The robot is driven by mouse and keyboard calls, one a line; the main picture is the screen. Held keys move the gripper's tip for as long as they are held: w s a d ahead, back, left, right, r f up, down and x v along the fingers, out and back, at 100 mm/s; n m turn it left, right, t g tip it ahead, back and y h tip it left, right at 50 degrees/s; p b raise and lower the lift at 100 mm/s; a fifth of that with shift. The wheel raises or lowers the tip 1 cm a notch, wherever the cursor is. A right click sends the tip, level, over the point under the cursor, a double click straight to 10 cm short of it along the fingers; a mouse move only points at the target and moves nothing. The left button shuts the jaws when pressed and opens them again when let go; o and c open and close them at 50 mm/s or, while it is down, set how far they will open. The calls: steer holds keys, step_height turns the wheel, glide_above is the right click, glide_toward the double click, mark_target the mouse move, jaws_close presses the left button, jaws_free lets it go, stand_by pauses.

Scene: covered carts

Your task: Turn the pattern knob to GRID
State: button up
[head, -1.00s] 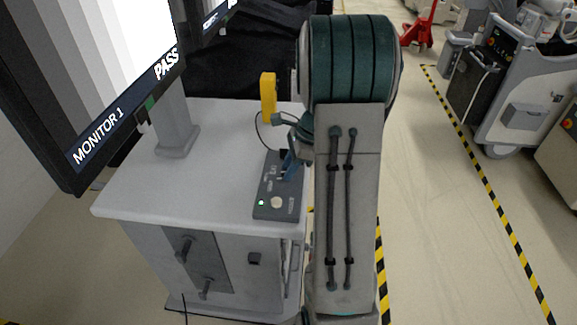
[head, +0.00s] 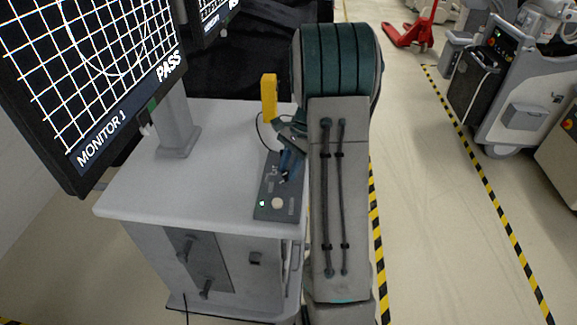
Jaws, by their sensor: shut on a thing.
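The control box (head: 265,209) lies on the cart top (head: 226,205), beside my arm. It has a pale round button and a small lit light on its near end. My gripper (head: 285,176) reaches down over the far part of the box and is shut on the pattern knob, which is mostly hidden by the fingers. The labels around the knob are too small to read. The monitor (head: 105,60) at the left shows a white grid with a circle on black, with the words PASS and MONITOR 1 on its frame.
A yellow upright object (head: 268,97) stands at the back of the cart with a cable near it. A second monitor (head: 208,15) is behind the first. A grey machine cart (head: 510,90) and a red pallet jack (head: 412,35) stand on the right. Open floor lies between.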

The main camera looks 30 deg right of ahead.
steer(key=shift+w+d+r, duration=0.1)
steer(key=shift+w+r, duration=0.05)
steer(key=o, duration=1)
steer(key=b+v, duration=0.1)
steer(key=v, duration=1.2)
steer(key=shift+r, duration=0.3)
steer(key=shift+d, duration=0.1)
steer(key=s+a+r+n+t+h, duration=0.2)
steer(key=s+a+n, duration=0.6)
steer(key=a, duration=0.4)
steer(key=s+a+f+n+t+h, duration=0.1)
steer(key=s+a+f+n, duration=0.1)
steer(key=s, duration=0.4)
steer(key=s+a+f+n+t+h, duration=0.1)
steer(key=s+a+f+n, duration=0.1)
steer(key=s+a+n, duration=0.3)
steer(key=shift+s+a+n, duration=0.3)
steer(key=shift+s+a, duration=0.15)
steer(key=shift+s, duration=0.5)
